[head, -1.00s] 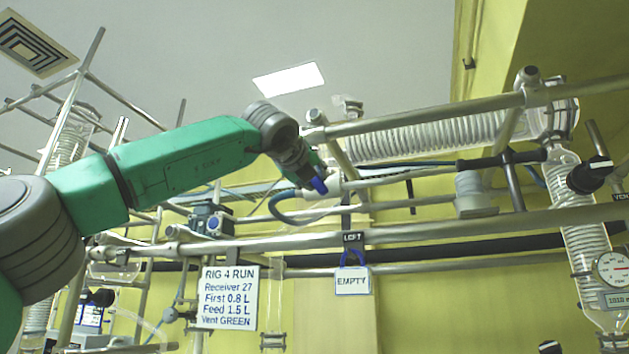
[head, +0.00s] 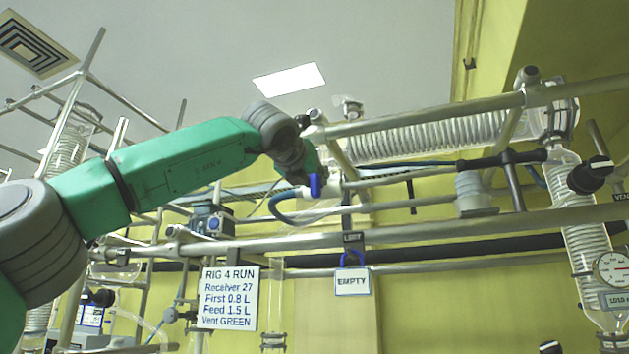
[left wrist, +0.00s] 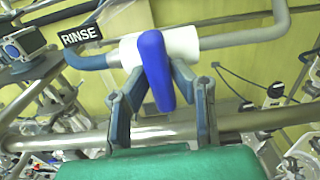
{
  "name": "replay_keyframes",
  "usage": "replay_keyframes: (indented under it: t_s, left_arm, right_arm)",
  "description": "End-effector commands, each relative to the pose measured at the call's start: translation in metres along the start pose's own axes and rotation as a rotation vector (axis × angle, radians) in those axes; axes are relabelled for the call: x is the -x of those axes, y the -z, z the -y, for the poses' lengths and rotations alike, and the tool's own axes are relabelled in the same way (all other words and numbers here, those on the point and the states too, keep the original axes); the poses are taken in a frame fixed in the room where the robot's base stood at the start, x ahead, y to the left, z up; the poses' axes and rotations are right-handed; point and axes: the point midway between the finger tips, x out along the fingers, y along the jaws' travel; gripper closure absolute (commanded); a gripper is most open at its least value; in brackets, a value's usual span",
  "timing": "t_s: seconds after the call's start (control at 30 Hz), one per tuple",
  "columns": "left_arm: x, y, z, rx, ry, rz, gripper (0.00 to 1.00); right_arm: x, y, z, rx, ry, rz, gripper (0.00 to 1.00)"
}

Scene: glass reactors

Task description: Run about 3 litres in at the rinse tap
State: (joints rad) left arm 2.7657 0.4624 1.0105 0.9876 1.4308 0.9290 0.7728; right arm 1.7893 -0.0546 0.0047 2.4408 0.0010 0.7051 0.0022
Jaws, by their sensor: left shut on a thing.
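The rinse tap has a white body (left wrist: 195,39) with a blue lever handle (left wrist: 157,70), next to a black label reading RINSE (left wrist: 81,34). In the left wrist view the lever lies across the white body. In the head view the blue lever (head: 315,185) stands about upright at the end of my green left arm. My left gripper (left wrist: 160,90) is shut on the lever, with one finger on each side of it. Its fingers partly hide the tap in the head view. My right gripper is not in view.
A blue-grey hose (head: 283,207) curves from the tap. Metal rails (head: 430,230) cross below it and a coiled glass condenser (head: 440,137) lies to the right. A sign reads RIG 4 RUN (head: 228,297), and a tag reads EMPTY (head: 352,282). A pressure gauge (head: 613,269) is at far right.

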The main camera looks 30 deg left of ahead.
Motion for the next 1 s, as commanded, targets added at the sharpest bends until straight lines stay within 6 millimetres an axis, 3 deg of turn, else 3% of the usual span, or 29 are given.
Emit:
replay_keyframes:
  t_s: [0.03, 0.57, 0.6, 0.67, 1.0]
  left_arm:
    - [0.002, -0.0066, -0.003, -0.009, -0.001, 0.015, 1.0]
    - [0.0019, -0.0063, -0.0027, -0.043, -0.002, 0.015, 1.0]
    - [0.0019, -0.0063, -0.0027, -0.043, -0.002, 0.015, 0.77]
    - [0.0019, -0.0061, -0.0027, -0.043, -0.002, 0.014, 0.6]
    - [0.0044, -0.0031, -0.0012, -0.043, 0.0, 0.007, 0.6]
  right_arm:
    - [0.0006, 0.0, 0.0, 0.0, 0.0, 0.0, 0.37]
    - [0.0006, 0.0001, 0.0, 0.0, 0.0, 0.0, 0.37]
    - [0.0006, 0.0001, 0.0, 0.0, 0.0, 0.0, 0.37]
    - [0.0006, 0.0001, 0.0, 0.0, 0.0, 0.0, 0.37]
    - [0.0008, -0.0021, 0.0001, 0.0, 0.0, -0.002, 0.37]
